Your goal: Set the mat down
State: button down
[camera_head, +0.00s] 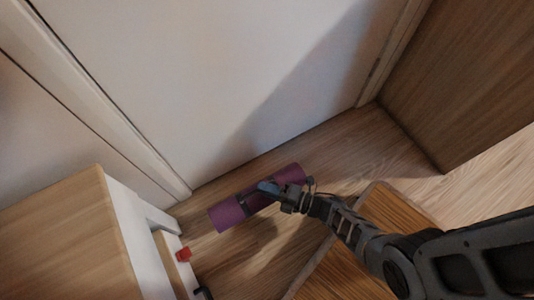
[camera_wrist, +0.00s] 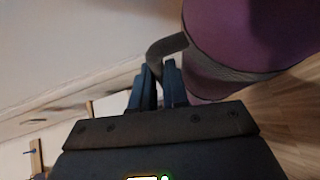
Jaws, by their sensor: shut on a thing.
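The mat (camera_head: 228,214) is a rolled purple cylinder in the middle of the head view, lying lengthwise near the white door. A dark strap goes around it. In the wrist view the mat (camera_wrist: 255,30) fills the upper right, and a loop of its strap (camera_wrist: 168,46) sits at my fingertips. My gripper (camera_head: 268,188) reaches over the mat from the right. In the wrist view its blue fingers (camera_wrist: 158,75) are shut on the strap. The mat seems to hang above the floor, but its height is hard to tell.
A white door (camera_head: 230,80) stands behind the mat. A wooden-topped white cabinet (camera_head: 60,245) is at left, with a small red object (camera_head: 183,254) beside it. A wooden piece (camera_head: 345,265) lies under my arm. A wooden panel (camera_head: 465,70) stands at right. Wood floor (camera_head: 370,150) is clear between.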

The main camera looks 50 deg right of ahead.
notch_tip(320, 180, down, 4)
jog(key=b, duration=0.3)
jog(key=c, duration=1.1)
grip_release()
